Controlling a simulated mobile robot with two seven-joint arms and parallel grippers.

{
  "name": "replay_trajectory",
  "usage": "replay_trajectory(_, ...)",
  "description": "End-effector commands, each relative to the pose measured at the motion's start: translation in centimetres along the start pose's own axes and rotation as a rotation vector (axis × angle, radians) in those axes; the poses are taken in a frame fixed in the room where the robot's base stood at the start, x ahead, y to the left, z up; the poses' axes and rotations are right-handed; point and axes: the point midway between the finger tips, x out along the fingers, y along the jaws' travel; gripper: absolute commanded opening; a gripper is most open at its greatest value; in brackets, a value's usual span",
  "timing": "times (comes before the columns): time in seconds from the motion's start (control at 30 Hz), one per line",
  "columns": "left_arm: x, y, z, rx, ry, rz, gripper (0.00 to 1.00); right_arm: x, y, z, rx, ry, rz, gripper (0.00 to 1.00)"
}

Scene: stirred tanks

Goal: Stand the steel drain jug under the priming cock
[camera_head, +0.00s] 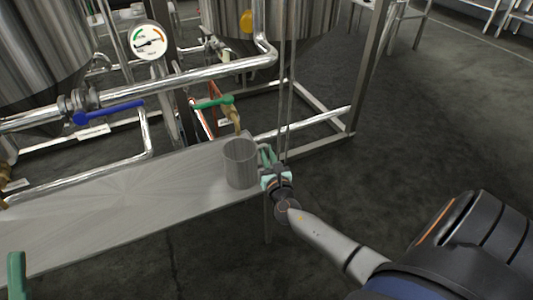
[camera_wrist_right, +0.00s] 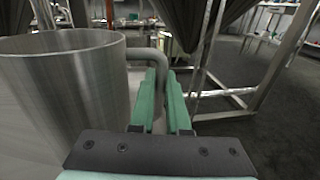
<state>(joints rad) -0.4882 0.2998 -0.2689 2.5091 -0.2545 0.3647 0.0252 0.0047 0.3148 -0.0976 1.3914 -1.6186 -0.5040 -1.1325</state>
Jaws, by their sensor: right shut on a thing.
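The steel drain jug (camera_head: 240,166) is upright at the right end of the steel bench (camera_head: 130,205). I cannot tell whether its base touches the bench. My right gripper (camera_head: 267,158) is shut on the jug's handle, on the jug's right side. The wrist view shows the jug (camera_wrist_right: 70,90) at left and its handle (camera_wrist_right: 160,68) between the green fingers (camera_wrist_right: 163,100). The priming cock (camera_head: 236,117), brass with a green lever, shows just above the jug's mouth in the head view; its exact depth is unclear. A green finger of my left gripper (camera_head: 16,275) shows at the lower left edge.
Steel pipes with a blue-handled valve (camera_head: 108,112) run behind the bench. A pressure gauge (camera_head: 149,40) stands above. Large tanks (camera_head: 40,50) are at the back. A steel frame leg (camera_head: 368,65) stands right of the cock. The dark floor (camera_head: 430,130) at right is clear.

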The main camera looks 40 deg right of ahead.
Motion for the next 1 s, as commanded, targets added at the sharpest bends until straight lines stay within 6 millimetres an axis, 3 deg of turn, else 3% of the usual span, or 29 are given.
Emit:
replay_trajectory(0.03,0.0,0.0,0.0,-0.001,0.0,0.0,0.5,0.0,0.0,-0.1,0.0,-0.001,0.0,0.0)
replay_trajectory(0.07,0.0,0.0,0.0,-0.001,0.0,-0.001,0.5,0.0,0.0,-0.2,-0.001,0.0,0.0,0.16)
replay_trajectory(0.3,0.0,-0.1,0.0,0.001,0.0,-0.001,0.5,0.0,0.0,-0.2,-0.001,0.0,0.0,0.43)
replay_trajectory(0.67,0.1,-0.2,-0.1,0.004,0.0,-0.001,0.5,-0.3,0.0,0.1,-0.002,0.002,0.001,0.44)
replay_trajectory(1.0,1.2,-1.0,-1.5,-0.009,0.007,-0.006,0.5,-6.9,0.0,0.2,-0.002,0.004,0.002,0.44)
